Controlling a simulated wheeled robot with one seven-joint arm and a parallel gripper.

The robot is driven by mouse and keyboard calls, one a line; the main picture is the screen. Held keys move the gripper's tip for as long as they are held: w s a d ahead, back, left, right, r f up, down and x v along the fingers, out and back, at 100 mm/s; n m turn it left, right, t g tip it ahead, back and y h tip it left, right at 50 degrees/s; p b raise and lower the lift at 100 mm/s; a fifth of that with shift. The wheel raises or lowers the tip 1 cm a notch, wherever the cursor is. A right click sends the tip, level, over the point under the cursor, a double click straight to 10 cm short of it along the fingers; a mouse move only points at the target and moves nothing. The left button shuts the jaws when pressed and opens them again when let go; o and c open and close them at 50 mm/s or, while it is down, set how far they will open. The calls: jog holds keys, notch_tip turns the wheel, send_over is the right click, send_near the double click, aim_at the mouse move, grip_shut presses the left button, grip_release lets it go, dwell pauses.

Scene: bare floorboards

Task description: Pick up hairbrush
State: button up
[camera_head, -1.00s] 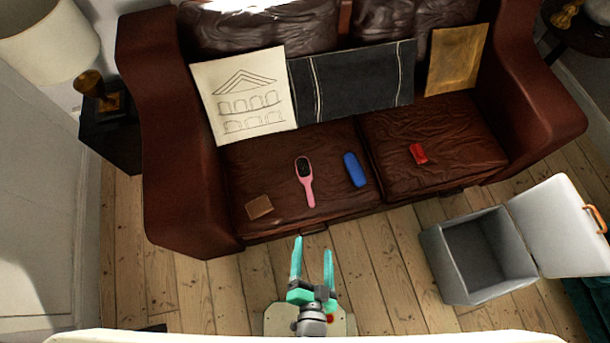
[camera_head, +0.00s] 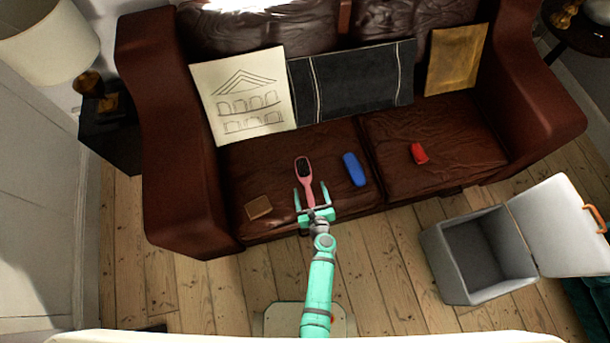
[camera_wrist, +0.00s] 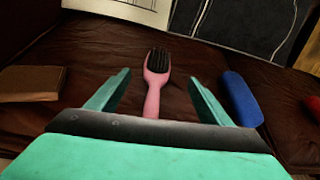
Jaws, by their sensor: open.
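The pink hairbrush (camera_head: 307,180) with dark bristles lies on the left seat cushion of the brown leather sofa, bristles up, head toward the backrest. My gripper (camera_head: 312,190) is open, with one finger on each side of the brush handle in the head view. In the wrist view the hairbrush (camera_wrist: 156,80) shows between the two spread fingers of my gripper (camera_wrist: 155,85), its head beyond them. The lower end of the handle is hidden behind the gripper body. I cannot tell whether a finger touches the brush or the cushion.
A blue object (camera_head: 354,169) lies just right of the brush, and a brown wallet-like item (camera_head: 258,207) lies left of it. A red object (camera_head: 418,153) is on the right cushion. An open grey box (camera_head: 447,262) stands on the floor at right.

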aim_at(305, 174)
jog(key=shift+w+a+f+m, duration=0.1)
jog(key=shift+w+m, duration=0.3)
jog(key=shift+w, duration=0.45)
jog(key=x, duration=0.5)
jog(key=shift+a+f+x, duration=0.1)
jog(key=shift+x, duration=1.15)
jog(key=shift+a+f+x, duration=0.1)
jog(key=shift+x, duration=1.15)
jog(key=shift+s, duration=0.1)
jog(key=shift+c, duration=0.7)
jog(key=c, duration=1)
